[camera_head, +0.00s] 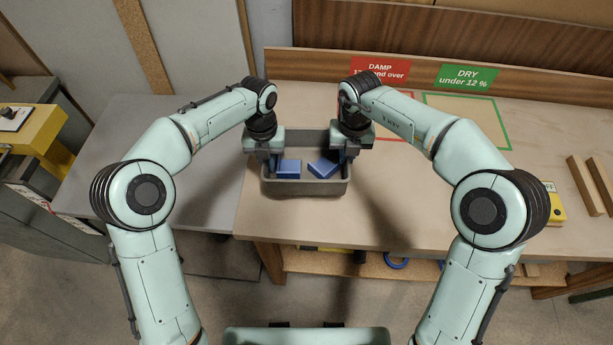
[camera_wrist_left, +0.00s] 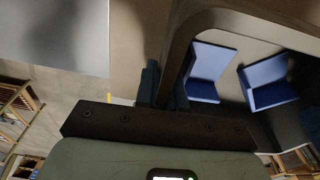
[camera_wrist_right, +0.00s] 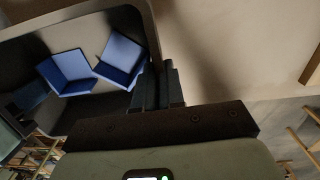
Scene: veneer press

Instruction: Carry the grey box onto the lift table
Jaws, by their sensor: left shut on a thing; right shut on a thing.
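The grey box (camera_head: 306,188) is an open tray at the left end of the wooden bench; I cannot tell whether it touches the bench top. My left gripper (camera_head: 271,163) is shut on the box's left wall. My right gripper (camera_head: 343,158) is shut on its right wall. The box wall also shows between the fingers in the left wrist view (camera_wrist_left: 180,55) and the right wrist view (camera_wrist_right: 152,35). A flat grey table top (camera_head: 120,165), apparently the lift table, adjoins the bench at left.
The wooden bench (camera_head: 420,215) is mostly clear in front. A red DAMP sign (camera_head: 380,69) and a green DRY sign (camera_head: 467,77) stand behind, with outlined squares before them. Wood strips (camera_head: 590,185) and a yellow device (camera_head: 555,205) lie at right. A yellow unit (camera_head: 30,135) stands far left.

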